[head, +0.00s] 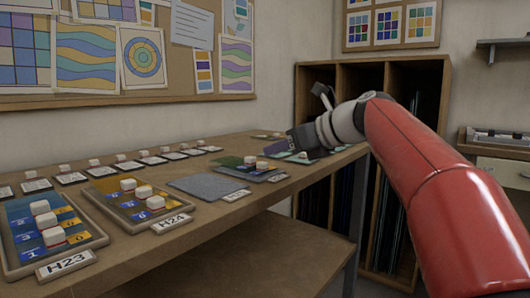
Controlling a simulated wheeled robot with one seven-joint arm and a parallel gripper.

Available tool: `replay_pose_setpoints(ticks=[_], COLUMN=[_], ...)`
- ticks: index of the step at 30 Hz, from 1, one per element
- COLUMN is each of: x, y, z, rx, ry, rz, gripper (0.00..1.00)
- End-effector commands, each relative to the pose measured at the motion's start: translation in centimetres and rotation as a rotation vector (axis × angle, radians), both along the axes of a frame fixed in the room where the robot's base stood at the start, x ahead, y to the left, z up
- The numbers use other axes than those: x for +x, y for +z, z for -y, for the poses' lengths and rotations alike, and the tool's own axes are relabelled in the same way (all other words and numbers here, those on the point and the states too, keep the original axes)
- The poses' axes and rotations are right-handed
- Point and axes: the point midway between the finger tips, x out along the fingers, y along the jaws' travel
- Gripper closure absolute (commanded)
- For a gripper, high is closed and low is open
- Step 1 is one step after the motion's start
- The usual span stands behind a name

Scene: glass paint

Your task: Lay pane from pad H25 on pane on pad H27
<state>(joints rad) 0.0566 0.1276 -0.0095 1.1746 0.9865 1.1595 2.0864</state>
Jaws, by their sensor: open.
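My gripper (296,144) is at the far part of the bench, low over a teal pad or pane (318,153) that it partly covers. I see nothing held in it, though its fingertips are small and dark. Third in the row after the pads labelled H23 and H24 is a flat grey speckled surface (207,187); I cannot tell whether it is a bare pad or a pane. Its label (237,195) is too small to read. Beyond it is a pad with green and blue panes (246,169) and a white knob. The labels H25 and H27 are not readable.
Pad H23 (11,255) and pad H24 (105,207) hold coloured panes with white knobs. A row of small white-knobbed pieces (154,160) lies along the wall. Bare bench (195,239) shows in front. A wooden rack (374,77) stands behind my arm.

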Motion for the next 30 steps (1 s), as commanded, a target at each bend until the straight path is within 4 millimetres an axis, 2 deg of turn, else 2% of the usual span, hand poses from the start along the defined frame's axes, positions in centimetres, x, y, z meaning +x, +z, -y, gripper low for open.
replay_pose_setpoints(ticks=[3, 7, 17, 20, 23, 25, 29, 30], x=[-1.2, -2.0, -2.4, -3.0, -5.0, -7.3, -12.9, -14.7], y=[0.9, 1.3, 1.5, 0.8, -1.4, -4.0, -10.3, -12.4], z=[1.6, 2.6, 2.9, 3.0, 3.3, 3.8, 5.3, 5.8], rx=[0.0, 0.0, -0.002, -0.054, -0.211, -0.392, -0.796, -0.92], ry=[-0.003, -0.001, 0.002, 0.011, 0.052, 0.115, 0.324, 0.411], rz=[0.0, 0.0, 0.001, 0.026, 0.108, 0.193, 0.371, 0.424], gripper=[0.59, 0.59, 0.59, 0.59, 0.59, 0.59, 0.59, 0.59])
